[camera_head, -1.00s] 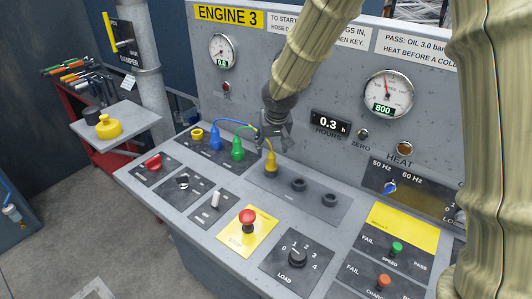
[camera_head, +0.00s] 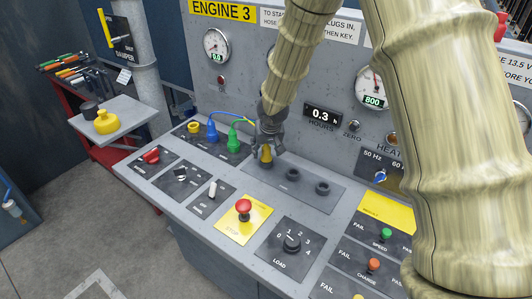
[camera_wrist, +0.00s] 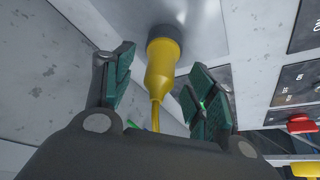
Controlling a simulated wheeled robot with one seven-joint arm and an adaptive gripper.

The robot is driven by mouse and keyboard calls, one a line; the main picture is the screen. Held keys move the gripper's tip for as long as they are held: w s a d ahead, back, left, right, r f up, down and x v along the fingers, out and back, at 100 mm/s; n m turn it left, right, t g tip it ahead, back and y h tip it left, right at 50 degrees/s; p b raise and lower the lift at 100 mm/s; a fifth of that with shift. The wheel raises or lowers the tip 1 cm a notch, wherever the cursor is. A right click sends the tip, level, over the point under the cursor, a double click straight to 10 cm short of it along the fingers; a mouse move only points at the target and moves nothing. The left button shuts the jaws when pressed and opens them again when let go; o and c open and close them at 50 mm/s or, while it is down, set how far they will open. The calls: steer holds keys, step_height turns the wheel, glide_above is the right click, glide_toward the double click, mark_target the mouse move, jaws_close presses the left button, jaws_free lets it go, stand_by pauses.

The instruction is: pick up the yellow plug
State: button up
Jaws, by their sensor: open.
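The yellow plug (camera_head: 265,154) stands in a dark round socket on the console, the leftmost of a row of three. Its yellow cable runs left toward the other plugs. In the wrist view the plug (camera_wrist: 160,72) lies between the two finger pads, its far end in the dark socket and its cable toward the palm. My gripper (camera_head: 267,148) is over the plug from above, and its fingers partly hide it in the head view. In the wrist view my gripper (camera_wrist: 160,95) is open, with a gap on both sides of the plug.
Two empty sockets (camera_head: 292,174) (camera_head: 322,188) lie to the right. A red stop button (camera_head: 243,207) stands in front. The panel wall rises behind.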

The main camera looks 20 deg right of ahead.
steer(key=shift+x, duration=0.9)
steer(key=shift+f, duration=0.2)
steer(key=shift+c, duration=0.4)
steer(key=shift+s, duration=0.1)
steer(key=c, duration=1.1)
